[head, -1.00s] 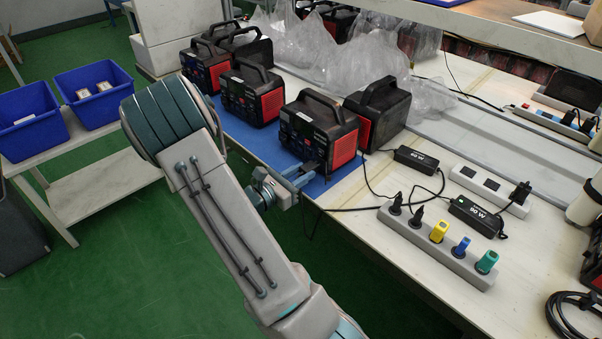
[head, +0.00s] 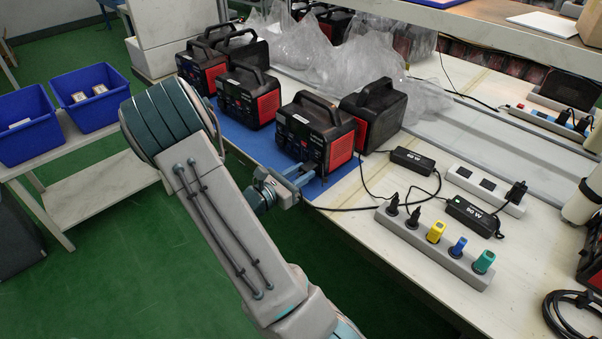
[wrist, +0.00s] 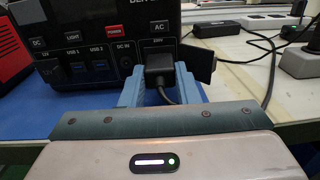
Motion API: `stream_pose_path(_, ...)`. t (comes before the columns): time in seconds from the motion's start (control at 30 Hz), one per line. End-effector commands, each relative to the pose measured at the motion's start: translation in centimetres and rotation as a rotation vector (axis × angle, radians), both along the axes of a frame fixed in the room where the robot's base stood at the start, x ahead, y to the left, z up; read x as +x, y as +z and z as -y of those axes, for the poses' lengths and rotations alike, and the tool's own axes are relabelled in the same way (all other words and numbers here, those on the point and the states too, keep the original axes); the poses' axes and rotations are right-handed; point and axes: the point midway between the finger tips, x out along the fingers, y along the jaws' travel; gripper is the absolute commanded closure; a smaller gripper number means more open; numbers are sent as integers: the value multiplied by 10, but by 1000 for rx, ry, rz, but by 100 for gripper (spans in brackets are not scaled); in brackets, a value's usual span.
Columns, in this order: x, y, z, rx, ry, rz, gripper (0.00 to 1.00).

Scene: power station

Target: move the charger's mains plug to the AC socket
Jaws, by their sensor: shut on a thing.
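The front power station (head: 316,135) stands on the blue mat, its panel facing my gripper. In the wrist view its panel (wrist: 97,42) fills the upper left, with an AC label and an open dark flap (wrist: 203,62). My gripper (wrist: 160,84) is shut on the black mains plug (wrist: 159,64), which sits at the panel under the AC label. The socket face is hidden behind the plug, so I cannot tell how deep it sits. Its cord bends down toward me. In the head view my gripper (head: 303,178) is low at the station's front.
A 60 W charger (head: 414,160) and a 90 W charger (head: 474,216) lie on the bench (head: 365,233). A grey power strip (head: 440,247) with several plugs and a white strip (head: 485,187) are nearby. Cords cross the bench. Another station (head: 375,115) stands close behind.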

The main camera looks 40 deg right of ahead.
Motion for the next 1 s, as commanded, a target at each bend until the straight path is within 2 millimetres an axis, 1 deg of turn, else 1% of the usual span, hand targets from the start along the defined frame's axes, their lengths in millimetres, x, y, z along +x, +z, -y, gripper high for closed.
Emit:
stream_pose_path(0.37, 0, 0, 4, -1, 0, 0, 99)
stream_pose_path(0.4, 0, 0, 4, -1, 0, 0, 69)
stream_pose_path(0.47, 0, 0, 4, -1, 0, 0, 52)
stream_pose_path(0.5, 0, 0, 4, -1, 0, 0, 46)
stream_pose_path(0.73, 0, 0, 4, 0, 0, 0, 46)
stream_pose_path(0.83, 0, 0, 0, 0, 1, 0, 46)
stream_pose_path(0.93, 1, 0, -10, 1, 3, 0, 46)
stream_pose_path(1.0, 0, 0, -23, 1, 5, 0, 46)
